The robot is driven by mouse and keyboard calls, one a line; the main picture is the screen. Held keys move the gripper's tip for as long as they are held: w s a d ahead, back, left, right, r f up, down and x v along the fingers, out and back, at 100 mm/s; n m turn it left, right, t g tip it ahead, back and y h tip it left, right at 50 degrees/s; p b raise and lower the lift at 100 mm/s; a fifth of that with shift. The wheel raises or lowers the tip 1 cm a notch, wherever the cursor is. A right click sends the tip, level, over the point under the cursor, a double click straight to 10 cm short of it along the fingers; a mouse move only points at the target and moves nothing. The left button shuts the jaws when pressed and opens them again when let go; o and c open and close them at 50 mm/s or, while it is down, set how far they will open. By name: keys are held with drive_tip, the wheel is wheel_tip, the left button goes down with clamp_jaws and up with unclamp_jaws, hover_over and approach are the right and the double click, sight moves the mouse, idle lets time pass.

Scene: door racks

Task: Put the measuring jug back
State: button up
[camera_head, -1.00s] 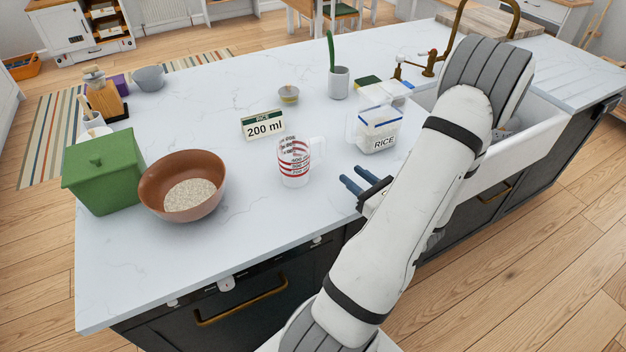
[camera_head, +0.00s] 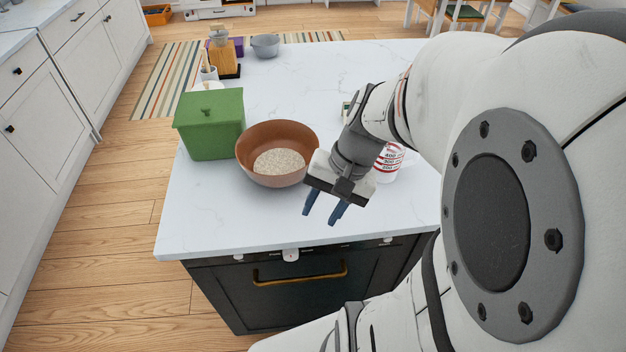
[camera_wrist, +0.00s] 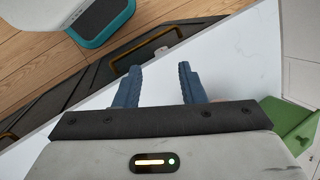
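The measuring jug (camera_head: 388,163) is clear with red markings and stands upright on the white counter, partly hidden behind my arm and gripper. My gripper (camera_head: 324,216) is above the counter's front edge, in front of and to the left of the jug, and does not touch it. Its two blue fingers are apart with nothing between them. In the wrist view my gripper (camera_wrist: 158,82) also shows open and empty, over the counter's edge and the floor.
A brown bowl of rice (camera_head: 258,136) stands just left of my gripper, with a green lidded box (camera_head: 209,132) beyond it. The counter (camera_head: 215,222) is bare at its front left. A dark cabinet with a brass handle (camera_head: 300,276) is below.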

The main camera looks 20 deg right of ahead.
drive_tip(key=r+n+t+h, duration=0.1)
drive_tip(key=n, duration=0.1)
drive_tip(key=r+n+t+h, duration=0.1)
drive_tip(key=r+n, duration=0.1)
drive_tip(key=a+r+n+t+h, duration=0.1)
drive_tip(key=r+n+h, duration=0.1)
drive_tip(key=shift+a+r+n, duration=0.1)
drive_tip(key=shift+r+n, duration=0.1)
drive_tip(key=shift+n, duration=0.1)
idle(1.0)
